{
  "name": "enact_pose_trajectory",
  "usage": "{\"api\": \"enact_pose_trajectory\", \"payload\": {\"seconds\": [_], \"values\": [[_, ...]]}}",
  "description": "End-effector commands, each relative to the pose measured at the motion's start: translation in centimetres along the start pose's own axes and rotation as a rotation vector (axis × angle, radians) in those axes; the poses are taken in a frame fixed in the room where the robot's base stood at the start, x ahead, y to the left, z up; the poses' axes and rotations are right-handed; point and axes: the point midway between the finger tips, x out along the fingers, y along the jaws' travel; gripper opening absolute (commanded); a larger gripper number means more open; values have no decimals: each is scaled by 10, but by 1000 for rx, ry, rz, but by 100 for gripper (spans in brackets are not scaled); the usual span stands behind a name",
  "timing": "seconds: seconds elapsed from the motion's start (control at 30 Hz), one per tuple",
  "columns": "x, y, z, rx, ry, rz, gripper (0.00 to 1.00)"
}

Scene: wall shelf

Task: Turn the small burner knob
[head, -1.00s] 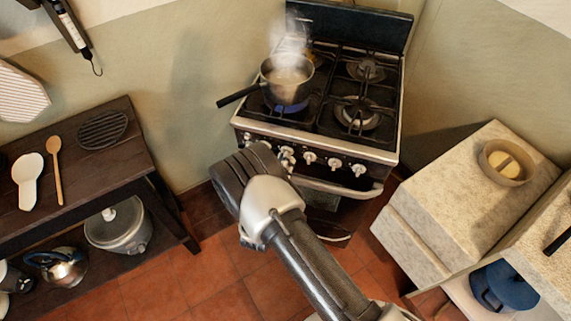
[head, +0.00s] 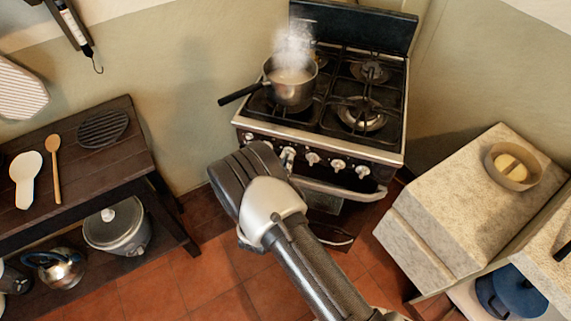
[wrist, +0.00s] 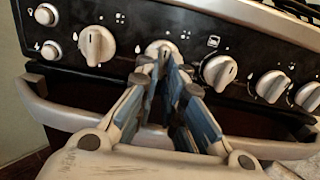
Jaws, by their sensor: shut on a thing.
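In the wrist view, the black stove panel carries a row of pale knobs. My gripper (wrist: 168,62) is shut on the second knob from the left (wrist: 163,47), whose upper part shows above the fingertips. A larger-looking knob (wrist: 95,44) is to its left and another knob (wrist: 219,72) to its right. In the head view, my wrist hides the fingers and the left part of the stove front. A steaming pot (head: 291,92) stands on the front left burner of the stove (head: 378,152). No blue flame shows under it.
An oven handle bar (wrist: 60,112) runs just below the knobs, close under my gripper. A dark wooden table (head: 90,165) stands to the left and a stone counter (head: 440,205) to the right. Tiled floor is free in front of the stove.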

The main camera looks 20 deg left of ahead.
Motion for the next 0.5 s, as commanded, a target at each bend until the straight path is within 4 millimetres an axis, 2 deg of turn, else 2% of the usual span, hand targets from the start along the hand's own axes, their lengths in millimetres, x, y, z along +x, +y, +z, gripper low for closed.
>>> {"api": "enact_pose_trajectory", "payload": {"seconds": [0.47,0.5], "values": [[0,1,1,16,-2,0,0],[0,1,1,16,-2,0,10]]}}
